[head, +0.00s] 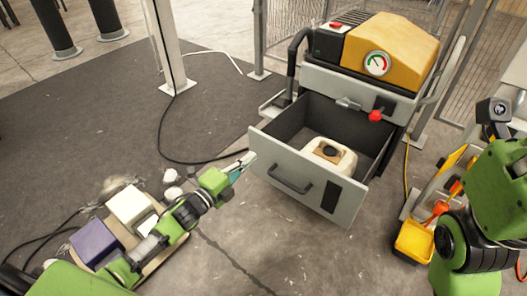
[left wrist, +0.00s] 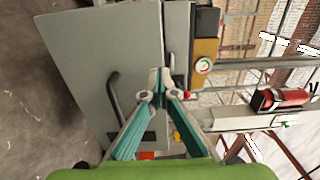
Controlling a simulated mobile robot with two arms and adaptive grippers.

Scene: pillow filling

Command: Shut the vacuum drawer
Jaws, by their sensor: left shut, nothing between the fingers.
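The vacuum drawer (head: 297,186) stands open, pulled out from the grey vacuum machine (head: 350,80) with the orange top. A pale pillow-like piece with a dark centre (head: 330,155) lies inside it. The drawer front has a dark handle (head: 290,181). My left gripper (head: 246,160) is shut and empty, at the left upper corner of the drawer front; I cannot tell whether it touches. In the left wrist view its fingers (left wrist: 160,78) meet in front of the grey drawer front (left wrist: 95,60), seen sideways. My right arm shows at the right edge, but its fingers are not in view.
A red knob (head: 375,116) and a pressure gauge (head: 376,64) are on the machine. A yellow bin (head: 413,243) stands on the floor at the right. A black cable (head: 190,162) lies on the floor behind my left arm. The floor before the drawer is clear.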

